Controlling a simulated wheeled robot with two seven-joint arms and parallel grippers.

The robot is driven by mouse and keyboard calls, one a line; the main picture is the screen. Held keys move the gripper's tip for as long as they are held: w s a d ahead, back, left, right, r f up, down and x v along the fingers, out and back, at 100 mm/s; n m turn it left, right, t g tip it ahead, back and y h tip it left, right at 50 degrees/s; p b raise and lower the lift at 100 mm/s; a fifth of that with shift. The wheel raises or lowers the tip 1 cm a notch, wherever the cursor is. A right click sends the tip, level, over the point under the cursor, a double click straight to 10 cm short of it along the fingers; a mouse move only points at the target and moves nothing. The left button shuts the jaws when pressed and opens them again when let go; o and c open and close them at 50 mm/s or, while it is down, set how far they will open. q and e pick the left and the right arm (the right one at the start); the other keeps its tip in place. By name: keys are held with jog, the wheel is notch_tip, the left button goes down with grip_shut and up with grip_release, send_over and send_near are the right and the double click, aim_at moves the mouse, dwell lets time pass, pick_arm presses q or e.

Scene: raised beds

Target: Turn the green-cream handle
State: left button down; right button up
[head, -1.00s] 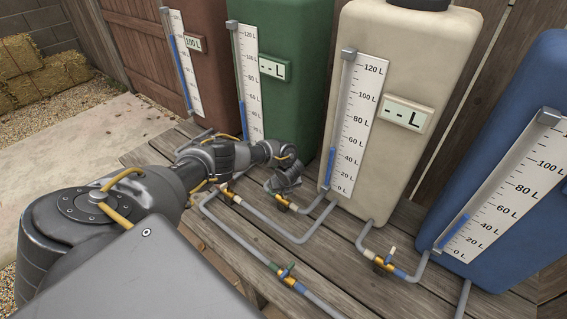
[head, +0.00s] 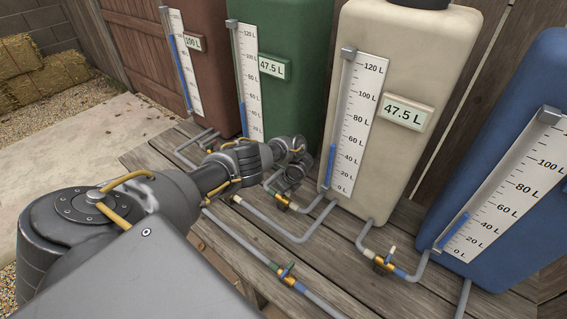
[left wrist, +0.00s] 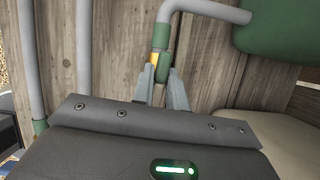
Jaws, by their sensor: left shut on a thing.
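The green tank (head: 285,75) and the cream tank (head: 435,60) stand side by side, and their small displays both read 47.5 L. A grey pipe with a brass valve (head: 281,201) runs low between them. My left gripper (head: 284,186) is down at this valve and hides its handle in the head view. My right gripper is in neither view.
A brown tank (head: 213,30) stands at the left and a blue tank (head: 525,160) at the right. Other valves sit on the cream-blue pipe (head: 383,262) and the front pipe (head: 288,275). Pipes run close over the wooden planks (head: 330,265).

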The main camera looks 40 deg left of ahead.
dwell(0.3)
pick_arm(q)
jog(key=c, duration=1.4)
grip_release()
jog(key=shift+c, duration=0.2)
jog(key=shift+r, duration=0.15)
jog(key=shift+d+r, duration=0.1)
jog(key=shift+r, duration=0.2)
jog(key=p+v, duration=0.3)
jog(key=v, duration=0.7)
